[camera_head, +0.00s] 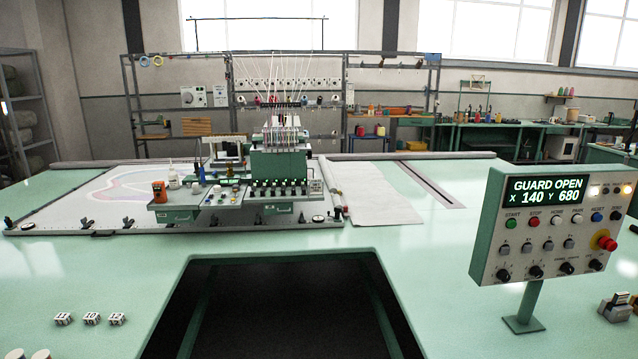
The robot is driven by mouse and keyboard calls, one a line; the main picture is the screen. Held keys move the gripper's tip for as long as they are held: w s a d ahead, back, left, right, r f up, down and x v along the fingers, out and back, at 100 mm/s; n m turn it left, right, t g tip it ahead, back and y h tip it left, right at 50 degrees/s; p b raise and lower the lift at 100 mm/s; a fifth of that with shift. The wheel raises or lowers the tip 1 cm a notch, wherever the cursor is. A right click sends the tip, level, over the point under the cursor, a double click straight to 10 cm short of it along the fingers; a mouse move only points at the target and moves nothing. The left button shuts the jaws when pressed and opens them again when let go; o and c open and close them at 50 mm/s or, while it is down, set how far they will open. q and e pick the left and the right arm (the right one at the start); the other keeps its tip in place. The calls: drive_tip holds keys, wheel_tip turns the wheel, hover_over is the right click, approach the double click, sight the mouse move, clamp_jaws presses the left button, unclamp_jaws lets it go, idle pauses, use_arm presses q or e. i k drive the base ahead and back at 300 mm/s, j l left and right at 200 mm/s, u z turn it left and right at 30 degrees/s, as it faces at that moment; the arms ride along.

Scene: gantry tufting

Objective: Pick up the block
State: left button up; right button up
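Three small white blocks with dark markings stand in a short row on the green table at the lower left. They are the left block (63,319), the middle block (91,319) and the right block (117,319). The markings are too small to read surely. I cannot tell which one the task means. A grey metal piece (615,309) sits at the right edge and may also be block-shaped. Neither of my grippers shows in the head view.
A control panel (555,228) reading "GUARD OPEN X 140 Y 680" stands on a post at the right. A dark rectangular opening (280,310) cuts the green table (120,270) at the front. A tufting machine (280,165) stands behind. Round-topped items (40,354) show at the lower left edge.

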sight(116, 319)
drive_tip(key=i+l, duration=0.2)
drive_tip(key=i, duration=0.35)
drive_tip(key=i+l, duration=0.2)
drive_tip(key=i, duration=0.35)
drive_tip(key=i+l, duration=0.2)
drive_tip(key=i, duration=0.35)
drive_tip(key=k+l+u, duration=0.15)
drive_tip(key=k, duration=0.25)
drive_tip(key=u, duration=1.85)
